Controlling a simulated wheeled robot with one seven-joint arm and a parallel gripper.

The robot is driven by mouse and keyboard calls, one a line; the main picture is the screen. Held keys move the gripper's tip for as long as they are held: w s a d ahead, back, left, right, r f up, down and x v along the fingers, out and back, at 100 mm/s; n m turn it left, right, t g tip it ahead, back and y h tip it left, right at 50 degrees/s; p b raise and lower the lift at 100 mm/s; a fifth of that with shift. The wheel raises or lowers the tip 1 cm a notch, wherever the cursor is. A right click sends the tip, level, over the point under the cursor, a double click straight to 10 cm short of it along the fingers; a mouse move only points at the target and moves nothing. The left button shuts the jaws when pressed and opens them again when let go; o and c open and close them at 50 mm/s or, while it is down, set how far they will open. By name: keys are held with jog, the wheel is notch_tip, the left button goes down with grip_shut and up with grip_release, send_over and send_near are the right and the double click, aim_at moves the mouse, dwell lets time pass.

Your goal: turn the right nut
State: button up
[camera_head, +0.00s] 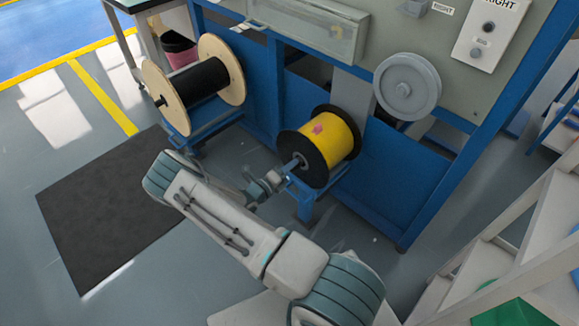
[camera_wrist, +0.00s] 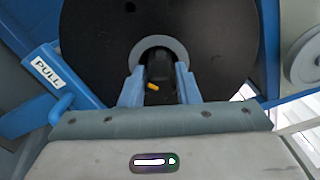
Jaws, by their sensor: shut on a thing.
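The right spool (camera_head: 335,135), wound with yellow cable and with black flanges, sits on a blue stand at the machine's front. The right nut (camera_head: 298,161) is at the centre of its near flange. My gripper (camera_head: 287,173) reaches it from the front left. In the wrist view, the fingers of my gripper (camera_wrist: 160,86) are on either side of the dark nut (camera_wrist: 160,66), shut on it. A small yellow mark shows between the fingers. A grey ring (camera_wrist: 178,48) surrounds the hub on the black flange (camera_wrist: 100,35). The fingers hide the nut's sides.
A blue lever marked PULL (camera_wrist: 50,75) lies left of my gripper in the wrist view. The left spool (camera_head: 205,80), with dark cable, stands further left. A grey wheel (camera_head: 407,86) is on the machine. White stairs (camera_head: 510,235) stand at the right. A dark mat (camera_head: 95,215) lies on open floor.

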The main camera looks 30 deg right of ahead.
jog(key=n, duration=0.6)
jog(key=shift+s+f, duration=0.1)
jog(key=shift+f, duration=0.15)
jog(key=n, duration=0.5)
jog(key=shift+f+n+p, duration=0.1)
jog(key=shift+n+p, duration=0.2)
jog(key=shift+n, duration=0.1)
jog(key=o, duration=1)
jog(key=shift+c, duration=0.2)
